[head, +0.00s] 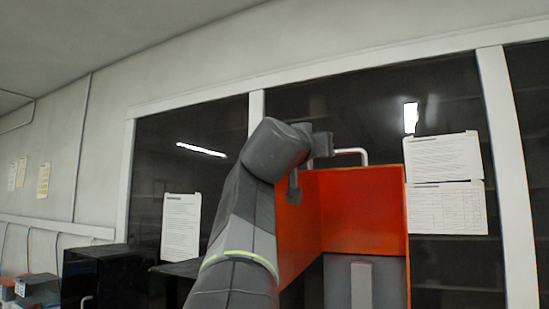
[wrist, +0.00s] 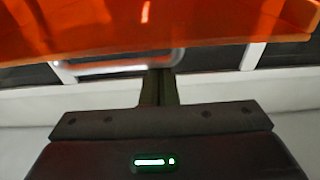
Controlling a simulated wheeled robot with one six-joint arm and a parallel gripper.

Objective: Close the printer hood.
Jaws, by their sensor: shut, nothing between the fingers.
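The orange printer hood (head: 362,205) stands raised in the head view, above the printer's grey interior (head: 338,280). A pale bar handle (head: 352,151) sits at its upper edge. In the wrist view the hood (wrist: 150,28) fills the top, with the handle (wrist: 115,67) below it. My gripper (head: 325,145) is up at the hood's top edge, beside the handle's left end. In the wrist view its fingers (wrist: 159,72) are shut and empty, with their tips at the handle bar. I cannot tell whether they touch it. My arm hides part of the hood's left side.
A black machine (head: 92,280) stands at the lower left. Behind are dark windows with white frames (head: 500,150) and posted paper sheets (head: 445,157). The space above the hood looks clear.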

